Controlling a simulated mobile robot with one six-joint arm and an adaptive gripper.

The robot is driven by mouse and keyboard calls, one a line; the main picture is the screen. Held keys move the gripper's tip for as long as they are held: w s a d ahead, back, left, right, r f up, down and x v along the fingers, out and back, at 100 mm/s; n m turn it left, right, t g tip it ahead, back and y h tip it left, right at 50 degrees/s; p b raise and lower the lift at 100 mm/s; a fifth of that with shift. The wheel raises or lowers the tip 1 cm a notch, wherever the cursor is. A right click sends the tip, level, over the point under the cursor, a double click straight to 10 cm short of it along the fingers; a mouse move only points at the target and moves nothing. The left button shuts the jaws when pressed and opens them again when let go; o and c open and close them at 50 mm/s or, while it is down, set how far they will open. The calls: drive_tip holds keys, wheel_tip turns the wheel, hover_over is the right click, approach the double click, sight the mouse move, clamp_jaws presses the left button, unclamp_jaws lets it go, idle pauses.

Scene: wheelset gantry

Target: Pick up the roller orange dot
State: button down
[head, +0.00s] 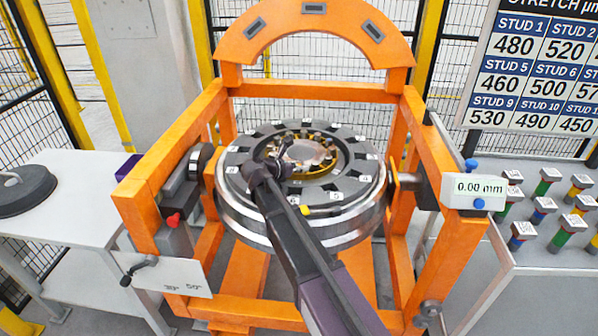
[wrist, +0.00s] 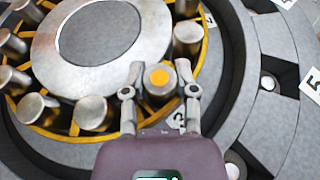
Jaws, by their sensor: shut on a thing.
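The roller with the orange dot (wrist: 159,78) is a short metal cylinder. In the wrist view it stands between the two fingers of my gripper (wrist: 161,82), which are shut on its sides. It appears upright, at the ring of bare metal rollers around the round hub (wrist: 98,33). I cannot tell whether it is lifted clear of its seat. In the head view my gripper (head: 279,160) is over the inner ring of the wheel (head: 235,200), and the roller is too small to make out there.
The orange gantry frame (head: 143,200) surrounds the wheel, with posts on both sides and an arch above. A gauge reading 0.00 mm (head: 478,188) is on the right post. Several coloured studs (head: 548,180) stand on the right bench. A white table (head: 75,200) holds a dark disc at left.

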sight(300, 164)
drive_tip(key=shift+r, duration=0.2)
wheel_tip(300, 164, up, 10)
drive_tip(key=p, duration=1)
drive_tip(key=shift+f, duration=0.25)
